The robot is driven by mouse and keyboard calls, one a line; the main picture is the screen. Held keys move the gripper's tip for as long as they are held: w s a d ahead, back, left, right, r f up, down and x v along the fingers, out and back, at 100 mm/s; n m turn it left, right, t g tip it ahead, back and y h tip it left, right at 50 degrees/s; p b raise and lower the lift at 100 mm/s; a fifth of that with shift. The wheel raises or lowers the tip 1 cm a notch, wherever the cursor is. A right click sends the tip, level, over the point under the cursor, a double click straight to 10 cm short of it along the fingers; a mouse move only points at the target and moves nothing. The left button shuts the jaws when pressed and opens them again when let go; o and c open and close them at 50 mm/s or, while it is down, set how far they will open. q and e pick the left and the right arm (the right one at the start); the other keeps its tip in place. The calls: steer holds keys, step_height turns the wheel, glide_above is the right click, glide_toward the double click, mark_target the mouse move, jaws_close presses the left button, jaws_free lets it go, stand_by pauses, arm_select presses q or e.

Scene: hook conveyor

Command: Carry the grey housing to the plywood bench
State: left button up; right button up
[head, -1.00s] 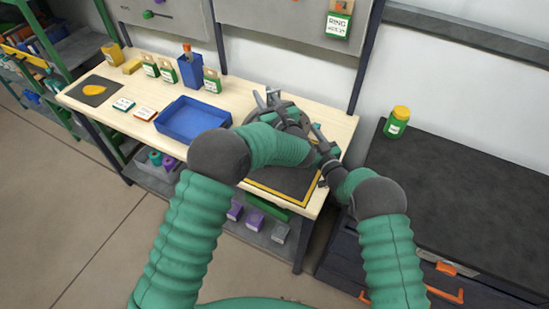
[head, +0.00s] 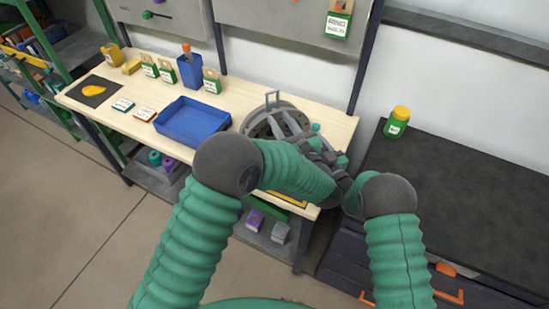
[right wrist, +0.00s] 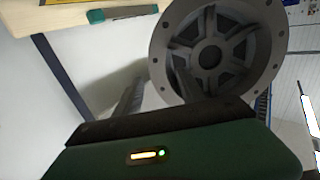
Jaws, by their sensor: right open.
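The grey housing (head: 262,121), round with an upright handle, is at the right end of the plywood bench (head: 335,130). I cannot tell whether it rests fully on the bench top.
A blue tray (head: 192,122) stands left of the housing. Small cartons and a blue bin (head: 190,72) stand farther back. A dark cabinet (head: 460,175) with a green jar (head: 397,122) is at right. My forearms cover most of a yellow-edged mat at the bench's front.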

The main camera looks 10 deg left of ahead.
steer(key=v, duration=0.8)
steer(key=shift+s, duration=0.15)
